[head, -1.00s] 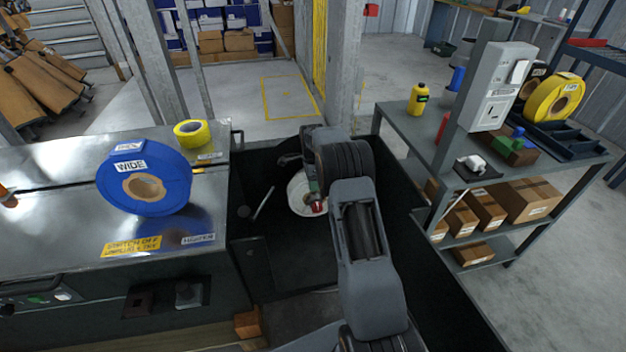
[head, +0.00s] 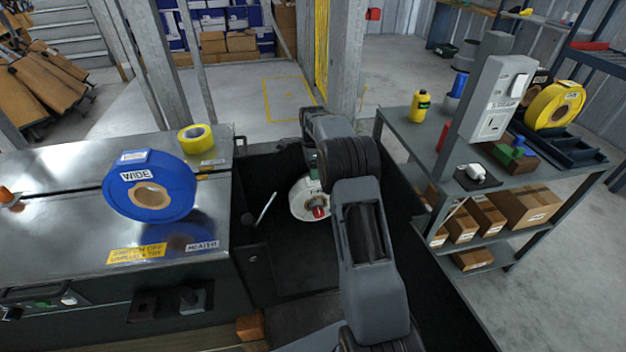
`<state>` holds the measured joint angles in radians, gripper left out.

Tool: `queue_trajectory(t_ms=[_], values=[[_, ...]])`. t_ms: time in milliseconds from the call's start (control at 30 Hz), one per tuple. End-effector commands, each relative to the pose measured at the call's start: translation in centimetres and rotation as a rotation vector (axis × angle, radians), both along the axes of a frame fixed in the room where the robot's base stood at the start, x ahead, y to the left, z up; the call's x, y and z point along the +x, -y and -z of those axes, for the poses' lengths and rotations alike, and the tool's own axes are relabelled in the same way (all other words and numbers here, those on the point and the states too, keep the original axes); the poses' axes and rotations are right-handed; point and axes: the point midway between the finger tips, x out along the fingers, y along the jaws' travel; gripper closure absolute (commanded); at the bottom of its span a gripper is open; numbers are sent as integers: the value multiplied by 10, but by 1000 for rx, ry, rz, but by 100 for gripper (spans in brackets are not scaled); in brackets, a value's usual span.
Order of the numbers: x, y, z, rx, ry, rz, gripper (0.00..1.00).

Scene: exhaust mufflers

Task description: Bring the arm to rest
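My arm rises from the bottom centre of the head view and bends over the black surface. My gripper (head: 291,144) is a dark shape at the far end, left of the wrist, over the far part of that surface. It is small and partly hidden by my arm links, so its fingers do not show clearly. I see nothing clearly held in it. Below the wrist lies a white round thing (head: 301,200) with a red part, partly behind my arm.
A steel bench at left bears a blue WIDE roll (head: 150,187) and a yellow roll (head: 195,138). A grey shelf unit (head: 405,135) stands close at right with bottles, a yellow roll and boxes. A pale rod (head: 266,208) lies on the black surface (head: 290,262). A post (head: 338,50) stands behind.

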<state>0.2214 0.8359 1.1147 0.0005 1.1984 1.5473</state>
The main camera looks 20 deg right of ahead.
Motion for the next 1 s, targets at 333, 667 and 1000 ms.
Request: queue_trajectory(t_ms=[333,667,1000], values=[[-7,3,-50,5,-27,7,17],[-7,0,-58,7,-30,-51,17],[-46,-13,-36,38,-56,-646,17]])
